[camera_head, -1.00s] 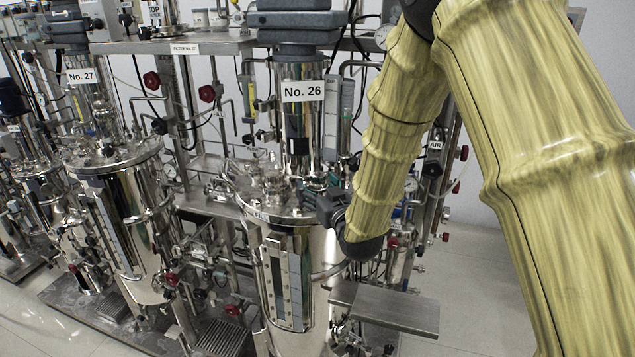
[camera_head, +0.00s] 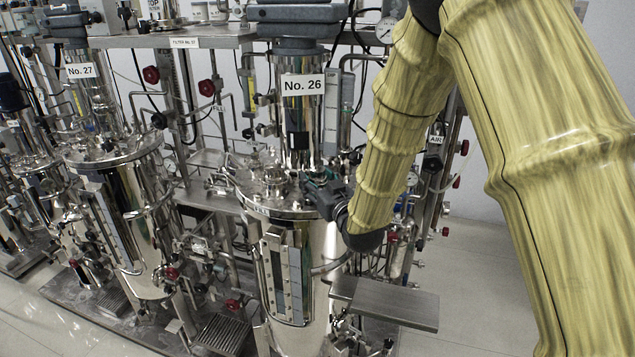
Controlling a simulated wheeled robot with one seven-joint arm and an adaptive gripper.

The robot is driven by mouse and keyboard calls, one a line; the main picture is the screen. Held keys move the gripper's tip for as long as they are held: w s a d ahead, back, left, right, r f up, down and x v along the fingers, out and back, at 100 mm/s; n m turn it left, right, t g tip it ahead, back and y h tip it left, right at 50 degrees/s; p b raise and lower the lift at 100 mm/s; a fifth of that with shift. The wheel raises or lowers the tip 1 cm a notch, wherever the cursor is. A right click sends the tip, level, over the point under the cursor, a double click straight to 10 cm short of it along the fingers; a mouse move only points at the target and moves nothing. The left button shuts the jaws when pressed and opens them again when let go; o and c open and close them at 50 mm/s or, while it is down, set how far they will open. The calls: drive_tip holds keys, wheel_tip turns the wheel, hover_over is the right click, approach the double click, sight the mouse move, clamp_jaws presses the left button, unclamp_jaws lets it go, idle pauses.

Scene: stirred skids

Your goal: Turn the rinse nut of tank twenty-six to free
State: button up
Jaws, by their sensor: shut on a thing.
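Tank twenty-six (camera_head: 305,250) is the polished steel vessel in the middle of the head view, under a column with a "No. 26" label (camera_head: 303,85). Its lid (camera_head: 252,196) carries several small metal fittings. My gripper (camera_head: 310,184) is low over the right front part of this lid, coming in from the right with its fingers pointing left. It is shut on a small fitting among these, consistent with the rinse nut. The fingers hide the nut, so its turn position and any marking cannot be made out.
The "No. 26" column rises close behind my gripper. Tank twenty-seven (camera_head: 135,215) stands to the left. A flat metal plate (camera_head: 395,305) juts out at the lower right. Pipes and red knobs (camera_head: 206,88) crowd the rear. Open floor (camera_head: 475,270) lies to the right.

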drive_tip(key=shift+y, duration=0.3)
drive_tip(key=shift+f+n+g+y+b, duration=0.1)
drive_tip(key=shift+n+g+y+b, duration=1)
drive_tip(key=shift+n+y, duration=0.25)
drive_tip(key=shift+n+g+y+b, duration=0.45)
drive_tip(key=shift+n+g+y, duration=0.9)
drive_tip(key=shift+g+y, duration=0.3)
drive_tip(key=shift+s+a+n+g+y, duration=0.1)
drive_tip(key=shift+n+g+y, duration=0.15)
drive_tip(key=shift+n+y, duration=0.05)
drive_tip(key=o, duration=1.1)
drive_tip(key=shift+c, duration=0.2)
drive_tip(key=v, duration=1.2)
